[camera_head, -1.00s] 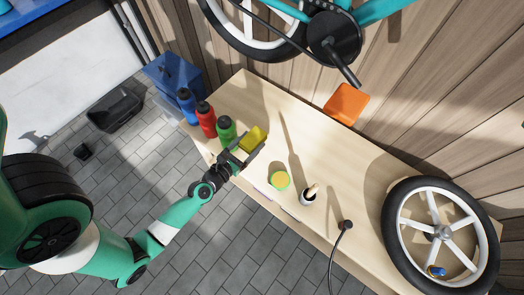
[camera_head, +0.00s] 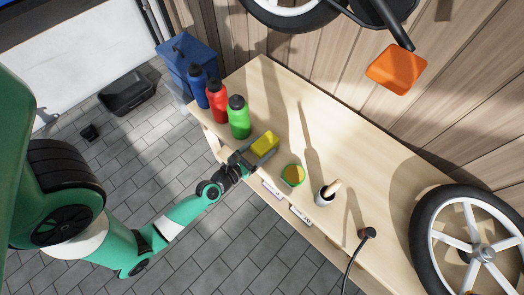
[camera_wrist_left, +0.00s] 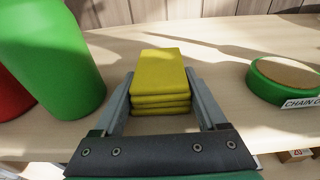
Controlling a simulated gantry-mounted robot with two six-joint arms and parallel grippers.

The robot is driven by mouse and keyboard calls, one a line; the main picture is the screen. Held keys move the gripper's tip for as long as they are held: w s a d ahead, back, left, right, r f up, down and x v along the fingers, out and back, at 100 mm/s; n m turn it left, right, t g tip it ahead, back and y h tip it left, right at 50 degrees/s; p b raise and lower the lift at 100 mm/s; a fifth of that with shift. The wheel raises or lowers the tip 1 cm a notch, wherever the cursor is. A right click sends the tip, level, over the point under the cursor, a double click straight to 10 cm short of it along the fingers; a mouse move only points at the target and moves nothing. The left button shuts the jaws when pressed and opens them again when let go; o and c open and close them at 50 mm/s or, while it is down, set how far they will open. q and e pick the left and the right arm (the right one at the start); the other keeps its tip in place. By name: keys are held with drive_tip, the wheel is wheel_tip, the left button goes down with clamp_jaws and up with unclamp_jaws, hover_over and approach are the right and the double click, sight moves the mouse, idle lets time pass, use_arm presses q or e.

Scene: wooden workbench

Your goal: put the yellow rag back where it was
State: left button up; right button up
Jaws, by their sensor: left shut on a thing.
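The yellow rag (camera_head: 265,143) is a folded, layered block near the front edge of the bench, to the right of the green bottle. My left gripper (camera_head: 254,156) reaches in from the front left, with its two fingers along the rag's sides. In the left wrist view the rag (camera_wrist_left: 160,82) fills the space between the fingers (camera_wrist_left: 166,108), and its layers face the camera. The gripper is shut on it. I cannot tell whether the rag's underside touches the bench top. My right gripper is not in view.
Blue (camera_head: 199,88), red (camera_head: 217,103) and green (camera_head: 238,118) bottles stand left of the rag. A round green tin (camera_head: 293,175) and a white cup (camera_head: 324,196) are to the right. Bench top (camera_head: 345,150) behind the tin is clear.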

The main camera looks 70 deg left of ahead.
use_arm(q)
drive_tip(key=shift+f, duration=0.2)
drive_tip(key=o, duration=1.1)
